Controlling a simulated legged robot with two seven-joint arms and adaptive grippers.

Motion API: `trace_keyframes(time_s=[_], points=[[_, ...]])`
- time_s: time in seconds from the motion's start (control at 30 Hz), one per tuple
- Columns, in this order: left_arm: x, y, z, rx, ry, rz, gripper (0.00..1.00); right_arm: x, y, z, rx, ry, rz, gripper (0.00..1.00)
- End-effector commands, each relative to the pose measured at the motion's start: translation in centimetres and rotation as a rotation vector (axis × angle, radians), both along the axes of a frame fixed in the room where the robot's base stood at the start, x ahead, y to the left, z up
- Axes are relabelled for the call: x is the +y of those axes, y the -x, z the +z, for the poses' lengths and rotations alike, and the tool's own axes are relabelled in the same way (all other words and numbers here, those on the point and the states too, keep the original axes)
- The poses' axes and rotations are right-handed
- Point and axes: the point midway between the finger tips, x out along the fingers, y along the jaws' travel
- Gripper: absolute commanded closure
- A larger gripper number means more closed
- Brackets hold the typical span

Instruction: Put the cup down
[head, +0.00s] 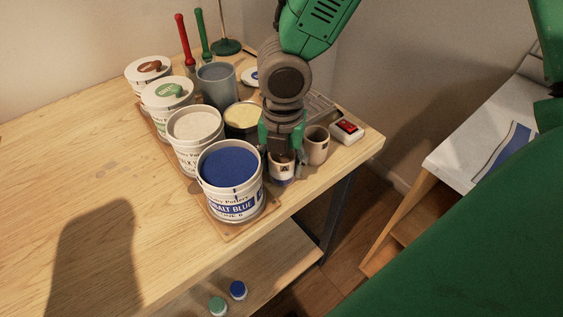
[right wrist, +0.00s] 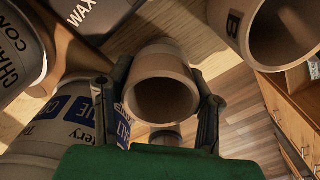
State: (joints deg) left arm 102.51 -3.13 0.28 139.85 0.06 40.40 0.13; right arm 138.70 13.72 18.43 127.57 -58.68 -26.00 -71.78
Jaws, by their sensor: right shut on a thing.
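The cup (head: 282,172) is small and beige with a dark mark and a blue band near its base. My right gripper (head: 283,146) reaches down from above and is shut on it, close to the table's right edge. In the right wrist view the cup (right wrist: 160,88) sits between the two dark fingers, its round mouth facing the camera. I cannot tell whether its base touches the table. A second similar cup (head: 316,146) stands close to its right and shows at the upper right of the right wrist view (right wrist: 285,30). My left gripper is not in view.
The cobalt blue tub (head: 230,178) stands immediately left of the held cup, with several other tubs behind it. A red-and-white box (head: 346,131) lies near the table's right corner. The wooden table (head: 90,165) is clear on the left. Two small bottles are on the shelf below.

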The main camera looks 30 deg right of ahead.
Motion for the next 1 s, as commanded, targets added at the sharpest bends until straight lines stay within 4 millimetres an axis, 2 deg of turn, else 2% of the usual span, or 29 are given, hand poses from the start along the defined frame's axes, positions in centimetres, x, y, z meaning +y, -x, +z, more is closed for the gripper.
trace_keyframes(time_s=[0.07,0.1,0.13,0.43,0.57,1.0], points=[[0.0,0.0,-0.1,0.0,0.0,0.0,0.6,0.0,0.0,-0.2,0.001,0.001,0.0,0.84],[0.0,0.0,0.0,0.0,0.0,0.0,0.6,0.0,0.0,-0.2,0.001,0.001,0.0,0.4],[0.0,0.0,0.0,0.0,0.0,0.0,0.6,0.0,0.0,-0.2,0.001,0.001,0.0,0.33],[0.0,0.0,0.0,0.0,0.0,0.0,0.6,0.0,0.0,-0.1,0.0,0.0,0.0,0.33],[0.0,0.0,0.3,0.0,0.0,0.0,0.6,0.0,-0.1,0.9,-0.002,-0.002,0.0,0.33],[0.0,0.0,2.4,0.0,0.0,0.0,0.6,0.0,-0.1,9.7,-0.004,-0.003,-0.001,0.33]])
